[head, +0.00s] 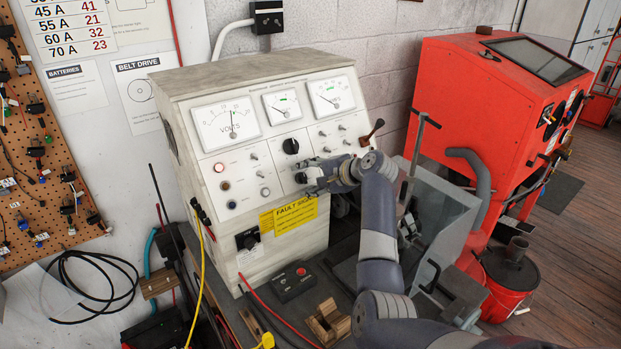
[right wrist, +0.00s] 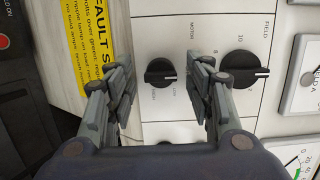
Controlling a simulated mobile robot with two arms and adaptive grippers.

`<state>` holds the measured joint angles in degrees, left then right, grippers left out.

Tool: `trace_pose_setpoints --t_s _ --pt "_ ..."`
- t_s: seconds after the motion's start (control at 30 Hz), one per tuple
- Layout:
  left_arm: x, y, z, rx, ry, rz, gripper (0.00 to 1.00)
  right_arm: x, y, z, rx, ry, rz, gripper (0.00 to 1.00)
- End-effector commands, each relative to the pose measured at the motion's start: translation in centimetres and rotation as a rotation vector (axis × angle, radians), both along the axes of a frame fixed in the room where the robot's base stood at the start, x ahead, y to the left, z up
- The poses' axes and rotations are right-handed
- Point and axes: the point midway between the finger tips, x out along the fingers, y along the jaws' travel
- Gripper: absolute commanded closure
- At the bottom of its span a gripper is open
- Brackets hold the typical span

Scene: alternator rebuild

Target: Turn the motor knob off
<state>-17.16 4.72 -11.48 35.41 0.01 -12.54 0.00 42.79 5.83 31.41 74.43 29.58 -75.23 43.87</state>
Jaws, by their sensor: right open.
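The motor knob (right wrist: 160,72) is a round black knob on the white panel, beside the printed word MOTOR in the right wrist view. My right gripper (right wrist: 161,78) is open, with one finger on each side of this knob and visible gaps between. I cannot tell which setting the knob points to; its small labels are too blurred. In the head view my right gripper (head: 312,174) is at the front of the test bench (head: 240,165), below the field knob (head: 290,146), and largely covers the motor knob. My left gripper is not in view.
The larger field knob (right wrist: 243,71) is close beside one right finger. A yellow fault sign (right wrist: 84,40) is on the other side. A crank lever (head: 372,132) sticks out right of the gripper. A clear guard (head: 440,215) and a red cabinet (head: 490,130) stand further right.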

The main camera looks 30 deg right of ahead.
Motion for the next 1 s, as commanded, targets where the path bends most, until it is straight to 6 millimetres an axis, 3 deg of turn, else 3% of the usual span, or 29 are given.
trace_pose_setpoints --t_s 0.27,0.7,1.0 --pt "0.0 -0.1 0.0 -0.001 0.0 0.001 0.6 -2.0 -0.9 1.2 -0.001 -0.002 -0.004 0.52" --pt "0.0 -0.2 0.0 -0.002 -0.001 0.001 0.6 -8.5 -3.3 5.0 -0.002 0.0 -0.001 0.52" --pt "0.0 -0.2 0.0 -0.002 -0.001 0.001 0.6 -9.8 -3.7 5.8 0.0 0.001 0.0 0.52"
